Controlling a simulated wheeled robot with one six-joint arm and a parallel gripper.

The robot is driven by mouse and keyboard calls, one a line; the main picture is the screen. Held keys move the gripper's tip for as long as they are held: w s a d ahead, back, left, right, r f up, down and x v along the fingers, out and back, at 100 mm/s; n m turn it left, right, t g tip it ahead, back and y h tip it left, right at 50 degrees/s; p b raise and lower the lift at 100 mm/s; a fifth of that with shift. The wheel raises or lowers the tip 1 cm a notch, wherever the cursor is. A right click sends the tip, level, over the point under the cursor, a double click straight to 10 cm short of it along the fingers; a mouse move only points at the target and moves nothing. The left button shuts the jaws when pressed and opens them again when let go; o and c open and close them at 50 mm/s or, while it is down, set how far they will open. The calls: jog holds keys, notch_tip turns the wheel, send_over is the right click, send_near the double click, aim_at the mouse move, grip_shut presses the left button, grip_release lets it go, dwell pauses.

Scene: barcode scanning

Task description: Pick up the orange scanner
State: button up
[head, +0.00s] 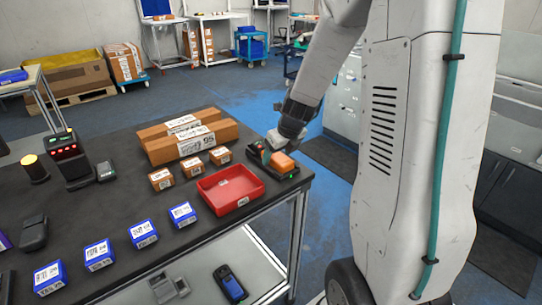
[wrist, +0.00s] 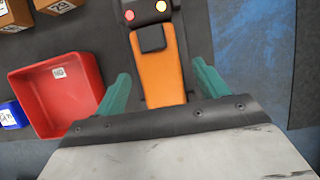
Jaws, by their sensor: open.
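The orange scanner (head: 283,160) lies near the right end of the dark table, just right of the red tray. In the wrist view the scanner (wrist: 160,68) has an orange handle and a dark head with a red and a yellow light at the top. My gripper (wrist: 163,84) is open, its two teal fingers on either side of the handle with a gap on each side. Whether the fingers are down at handle height is hard to tell. In the head view my gripper (head: 275,147) is over the scanner and partly hides it.
The red tray (head: 207,184) stands close left of the scanner, empty apart from a small label. Small brown boxes (head: 161,179) and long cartons (head: 187,139) stand behind it. Several blue boxes (head: 182,213) line the front. The table's right edge is close to the scanner.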

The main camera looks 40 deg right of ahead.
jog(key=shift+w+f, duration=0.25)
jog(key=shift+f, duration=0.3)
jog(key=c, duration=1.2)
jog(key=shift+r, duration=0.15)
